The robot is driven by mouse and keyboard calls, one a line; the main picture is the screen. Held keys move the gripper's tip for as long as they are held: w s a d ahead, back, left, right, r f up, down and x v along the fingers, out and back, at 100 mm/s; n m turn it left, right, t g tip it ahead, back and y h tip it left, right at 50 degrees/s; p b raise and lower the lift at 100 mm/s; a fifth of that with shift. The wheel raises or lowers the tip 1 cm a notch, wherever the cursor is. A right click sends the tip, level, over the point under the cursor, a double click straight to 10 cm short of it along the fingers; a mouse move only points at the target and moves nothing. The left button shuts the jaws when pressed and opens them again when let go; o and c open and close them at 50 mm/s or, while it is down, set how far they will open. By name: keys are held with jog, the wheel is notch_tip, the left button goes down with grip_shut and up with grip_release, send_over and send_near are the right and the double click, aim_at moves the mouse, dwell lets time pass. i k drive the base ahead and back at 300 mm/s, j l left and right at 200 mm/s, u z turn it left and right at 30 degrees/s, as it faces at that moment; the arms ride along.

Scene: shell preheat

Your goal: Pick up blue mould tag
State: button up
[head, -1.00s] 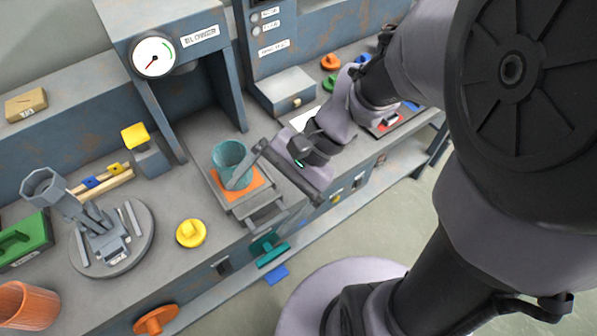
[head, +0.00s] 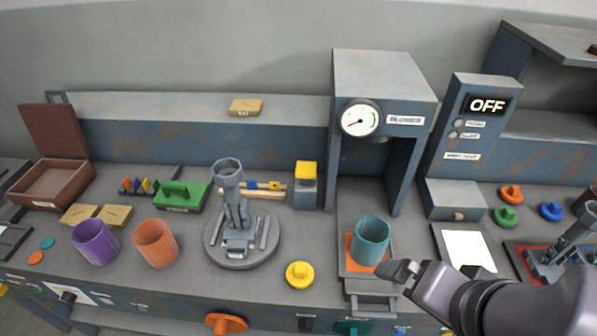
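A small blue block (head: 252,184) sits on a wooden bar (head: 237,188) behind the round grey stand, with a yellow block (head: 275,185) to its right. It may be the blue mould tag; I cannot read any marking on it. My gripper (head: 390,270) is far to its right, at the front of the bench, just right of and in front of a teal cup (head: 371,240). The gripper is seen from the side, and the gap between its fingers does not show. Whether it touches the cup is unclear.
A yellow knob (head: 299,275) lies between stand and cup.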

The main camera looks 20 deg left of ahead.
aim_at(251, 184)
jog(key=u, duration=1.2)
